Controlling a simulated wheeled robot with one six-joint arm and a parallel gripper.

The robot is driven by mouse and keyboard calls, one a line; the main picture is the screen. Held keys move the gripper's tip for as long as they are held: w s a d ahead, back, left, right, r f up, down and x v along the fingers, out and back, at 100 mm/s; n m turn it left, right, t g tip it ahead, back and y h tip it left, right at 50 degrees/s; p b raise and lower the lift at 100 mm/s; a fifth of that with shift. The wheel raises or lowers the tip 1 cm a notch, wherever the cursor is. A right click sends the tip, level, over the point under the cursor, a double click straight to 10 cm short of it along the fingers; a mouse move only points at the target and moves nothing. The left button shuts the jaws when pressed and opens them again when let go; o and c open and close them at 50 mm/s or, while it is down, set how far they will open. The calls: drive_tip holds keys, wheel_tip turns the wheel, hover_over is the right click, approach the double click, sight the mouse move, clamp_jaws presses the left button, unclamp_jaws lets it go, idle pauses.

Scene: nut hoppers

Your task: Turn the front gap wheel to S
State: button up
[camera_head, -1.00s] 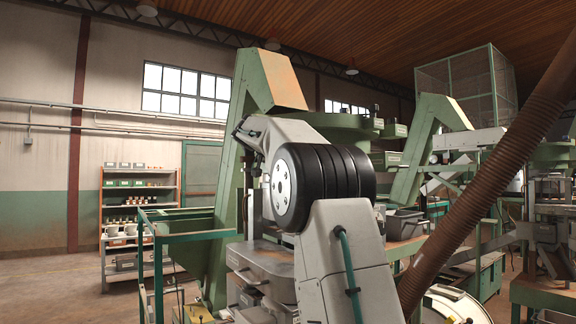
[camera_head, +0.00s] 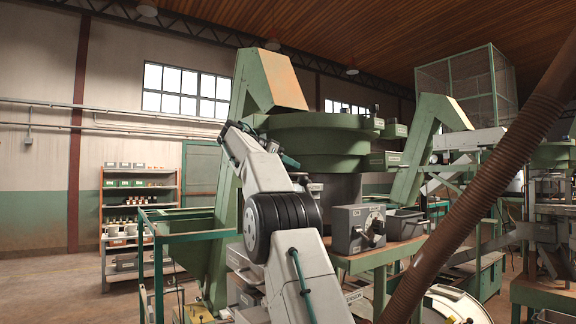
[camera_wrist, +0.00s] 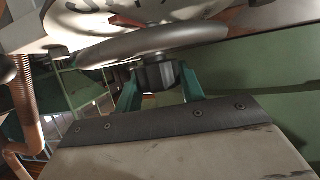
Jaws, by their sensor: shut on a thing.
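In the wrist view, a round grey wheel (camera_wrist: 150,44) spans the upper part of the picture, with a dark knob (camera_wrist: 152,76) below it. My gripper (camera_wrist: 158,78) has its two teal fingers on either side of this knob and is shut on it. Behind the wheel is a pale dial face (camera_wrist: 90,18) with dark markings, partly cut off by the top edge. A red strip, perhaps a pointer, shows beside it. I cannot read the wheel's setting. In the head view my gripper cannot be made out clearly.
In the head view, a green bowl feeder (camera_head: 318,140) stands behind my arm. A grey control box (camera_head: 345,222) with a dial sits on a bench to its right. A rusty duct (camera_head: 480,180) crosses the right side. A green railing (camera_head: 158,245) stands left.

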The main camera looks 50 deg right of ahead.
drive_tip(key=shift+f, duration=0.1)
drive_tip(key=o, duration=1)
drive_tip(key=shift+c, duration=0.2)
drive_tip(key=shift+w+a+r, duration=0.1)
drive_tip(key=shift+a+r, duration=0.15)
drive_tip(key=shift+a, duration=0.05)
drive_tip(key=v, duration=0.7)
drive_tip(key=shift+w, duration=0.1)
